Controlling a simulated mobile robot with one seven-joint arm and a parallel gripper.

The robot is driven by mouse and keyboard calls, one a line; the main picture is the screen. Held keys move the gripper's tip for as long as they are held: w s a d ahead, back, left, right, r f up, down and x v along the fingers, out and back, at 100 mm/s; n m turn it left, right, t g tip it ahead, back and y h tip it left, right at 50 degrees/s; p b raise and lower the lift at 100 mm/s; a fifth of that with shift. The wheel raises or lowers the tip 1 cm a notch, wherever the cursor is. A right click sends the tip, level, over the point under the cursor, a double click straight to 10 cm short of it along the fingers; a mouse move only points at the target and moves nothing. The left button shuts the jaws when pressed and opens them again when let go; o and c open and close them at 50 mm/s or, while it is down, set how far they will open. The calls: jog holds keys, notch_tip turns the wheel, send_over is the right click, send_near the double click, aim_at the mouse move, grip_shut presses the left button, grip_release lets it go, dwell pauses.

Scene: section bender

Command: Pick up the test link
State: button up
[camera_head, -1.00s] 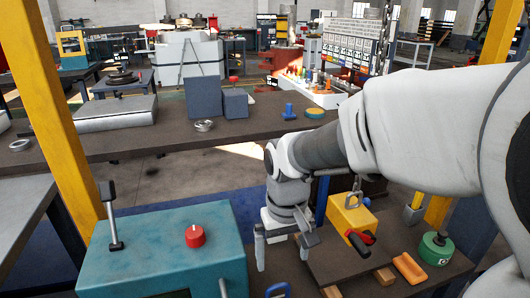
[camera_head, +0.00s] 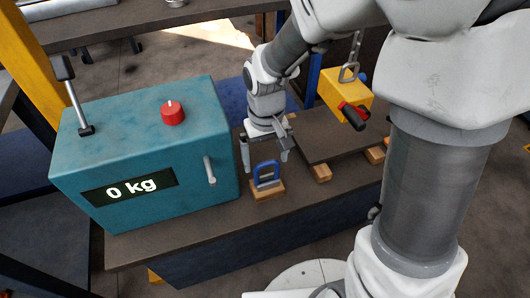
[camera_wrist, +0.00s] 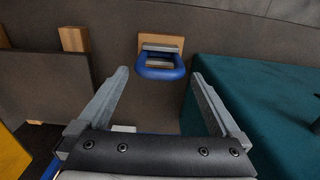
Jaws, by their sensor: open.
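The test link is most likely the blue U-shaped shackle (camera_head: 267,173) with a grey bar, standing on a small wooden block (camera_head: 268,192) on the bench. It also shows in the wrist view (camera_wrist: 160,70), ahead of the fingertips and roughly centred between them. My gripper (camera_head: 265,160) is open and empty, pointing down just behind and above the blue link. In the wrist view my gripper (camera_wrist: 160,80) has its two fingers wide apart, with the link beyond them. I cannot tell the exact gap between the fingers and the link.
A teal box (camera_head: 150,150) reading "0 kg", with a red knob (camera_head: 173,113) and levers, stands close left of the link. A dark plate (camera_head: 340,138) on wooden blocks lies right.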

aim_at(267, 182)
jog(key=shift+s+d+f+b, duration=0.15)
jog(key=shift+f+b, duration=0.55)
jog(key=shift+f, duration=0.9)
jog(key=shift+s+f+b, duration=0.15)
jog(key=shift+f+b, duration=0.55)
jog(key=shift+f, duration=0.85)
jog(key=shift+r, duration=0.1)
jog(key=c, duration=1.5)
jog(key=shift+r+p, duration=0.4)
jog(key=shift+r, duration=0.15)
jog(key=r, duration=0.1)
jog(key=r+p, duration=0.2)
jog(key=r, duration=0.1)
jog(key=shift+s+d, duration=0.1)
jog(key=shift+d, duration=0.15)
jog(key=s+d+r+p, duration=0.1)
jog(key=d+r, duration=0.1)
jog(key=d, duration=0.1)
jog(key=s+d+r+p, duration=0.1)
jog(key=s+d+r, duration=0.1)
jog(key=d, duration=0.1)
jog(key=s+d+r+p, duration=0.1)
jog(key=s+d+r, duration=0.1)
jog(key=d, duration=0.2)
